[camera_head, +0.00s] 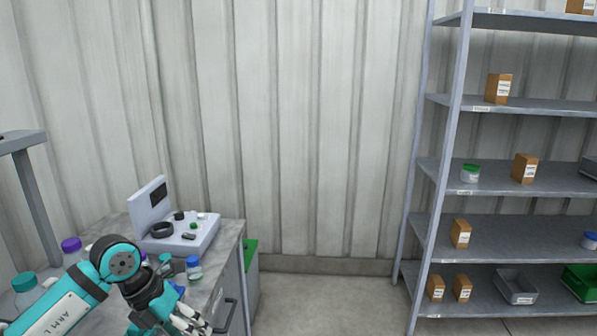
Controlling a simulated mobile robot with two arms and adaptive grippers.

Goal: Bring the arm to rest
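My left arm comes in from the lower left in the head view, with teal links and the lettering "ARM L". Its wrist is bent, and my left gripper (190,320) points down and to the right at the bottom of the picture. It is by the front edge of the grey counter (224,240). Its grey fingers are small and partly cut off, so I cannot tell whether they are open or shut. My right gripper is not in view.
On the counter are a grey device (185,235), a small jar (194,268) and several capped bottles near my arm. A green-topped bin (250,252) stands beside it. A metal shelf rack (455,150) with boxes and bins is at right. The floor between is clear.

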